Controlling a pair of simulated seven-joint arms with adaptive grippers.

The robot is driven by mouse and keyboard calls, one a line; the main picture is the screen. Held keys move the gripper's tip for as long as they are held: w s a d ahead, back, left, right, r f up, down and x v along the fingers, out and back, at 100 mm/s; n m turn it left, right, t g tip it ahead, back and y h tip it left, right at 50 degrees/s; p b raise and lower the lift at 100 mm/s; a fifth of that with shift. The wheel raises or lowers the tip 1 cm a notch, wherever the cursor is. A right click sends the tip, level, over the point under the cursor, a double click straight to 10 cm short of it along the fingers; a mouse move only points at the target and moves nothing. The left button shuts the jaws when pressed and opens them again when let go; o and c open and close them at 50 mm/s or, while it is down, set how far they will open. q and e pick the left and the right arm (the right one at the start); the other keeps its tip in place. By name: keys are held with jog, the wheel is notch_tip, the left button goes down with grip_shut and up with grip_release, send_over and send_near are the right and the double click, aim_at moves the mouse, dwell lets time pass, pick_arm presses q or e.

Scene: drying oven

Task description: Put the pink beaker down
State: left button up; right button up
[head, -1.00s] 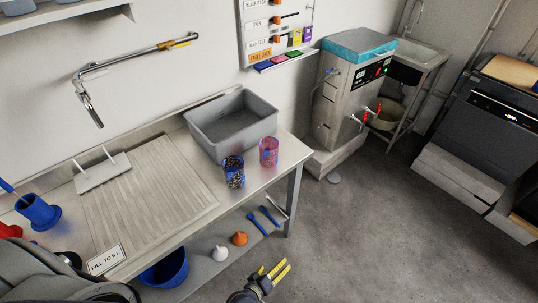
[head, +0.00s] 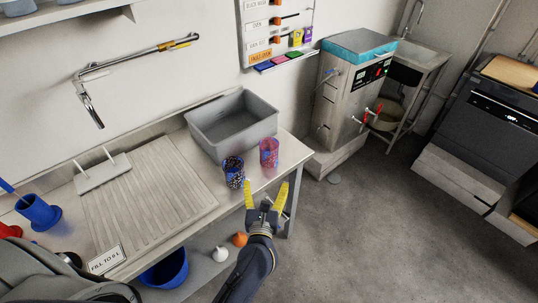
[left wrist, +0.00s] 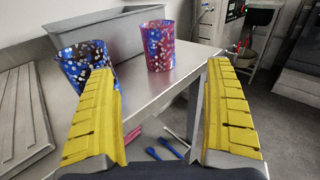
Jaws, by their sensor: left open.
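The pink beaker (head: 269,152), speckled with blue and white, stands upright on the steel counter near its right end. It also shows in the left wrist view (left wrist: 158,47), beyond and between my fingertips. A dark blue speckled beaker (head: 234,172) stands to its left, close but apart; it also shows in the left wrist view (left wrist: 84,62), partly behind my left finger. My left gripper (head: 267,190) has yellow fingers spread wide and empty, just off the counter's front edge. It touches neither beaker as far as I can see. My right gripper is not in view.
A grey tub (head: 232,125) stands behind the beakers. A ribbed drainboard (head: 150,190) lies to the left on the counter. The lower shelf holds a blue bucket (head: 165,270), small cones and blue tools. Open floor lies to the right.

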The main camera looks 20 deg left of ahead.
aim_at(268, 157)
pick_arm(q)
jog(key=x, duration=1)
jog(key=shift+w+a, duration=0.1)
jog(key=shift+w, duration=0.3)
jog(key=shift+f+x, duration=0.15)
jog(key=shift+x, duration=1.2)
jog(key=shift+f+x, duration=0.1)
jog(key=shift+x, duration=1.25)
jog(key=shift+a, duration=0.15)
jog(key=c, duration=1.2)
jog(key=shift+r, duration=0.1)
